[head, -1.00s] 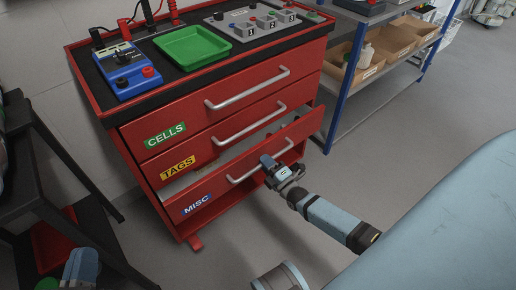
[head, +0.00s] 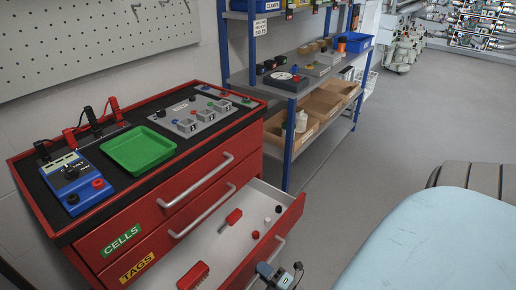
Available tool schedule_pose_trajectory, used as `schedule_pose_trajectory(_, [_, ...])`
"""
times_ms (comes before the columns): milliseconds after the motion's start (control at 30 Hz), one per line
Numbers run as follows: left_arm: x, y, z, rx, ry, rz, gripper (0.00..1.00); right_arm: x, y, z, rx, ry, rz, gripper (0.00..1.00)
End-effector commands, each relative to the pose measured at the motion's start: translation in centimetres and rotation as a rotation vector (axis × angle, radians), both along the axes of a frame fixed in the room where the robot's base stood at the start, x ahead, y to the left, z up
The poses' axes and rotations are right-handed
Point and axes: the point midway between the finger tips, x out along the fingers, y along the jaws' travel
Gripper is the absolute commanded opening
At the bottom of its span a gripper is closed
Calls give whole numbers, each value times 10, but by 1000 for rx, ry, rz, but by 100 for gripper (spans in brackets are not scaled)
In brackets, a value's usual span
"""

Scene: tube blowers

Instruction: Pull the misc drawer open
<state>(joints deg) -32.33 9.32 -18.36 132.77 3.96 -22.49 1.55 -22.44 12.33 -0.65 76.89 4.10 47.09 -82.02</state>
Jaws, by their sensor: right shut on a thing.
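The misc drawer (head: 212,246) is the lowest drawer of the red cabinet and stands well open, its pale inside showing. Its label is out of view below. My right gripper (head: 266,269) is at the drawer's silver handle (head: 280,243), at the bottom edge of the head view, shut on it. Much of the handle and the drawer's near part are hidden or cut off. My left gripper is not in view.
The cells (head: 122,240) and tags (head: 137,267) drawers above are shut. A green tray (head: 138,148) and blue meter (head: 72,180) stand on top.

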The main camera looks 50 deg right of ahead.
Motion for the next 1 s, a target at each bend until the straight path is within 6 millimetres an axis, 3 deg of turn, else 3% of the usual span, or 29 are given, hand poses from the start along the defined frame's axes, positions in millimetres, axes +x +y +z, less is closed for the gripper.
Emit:
schedule_pose_trajectory(267, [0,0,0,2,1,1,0,0,0,0,0,-1,0,0])
schedule_pose_trajectory(300, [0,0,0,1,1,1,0,0,0,0,0,-1,0,17])
schedule_pose_trajectory(400, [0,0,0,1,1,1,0,0,0,0,0,0,0,39])
schedule_pose_trajectory(767, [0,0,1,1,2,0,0,-5,0,-1,0,1,0,39])
schedule_pose_trajectory(1000, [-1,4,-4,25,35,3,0,-47,-3,-9,2,5,-2,39])
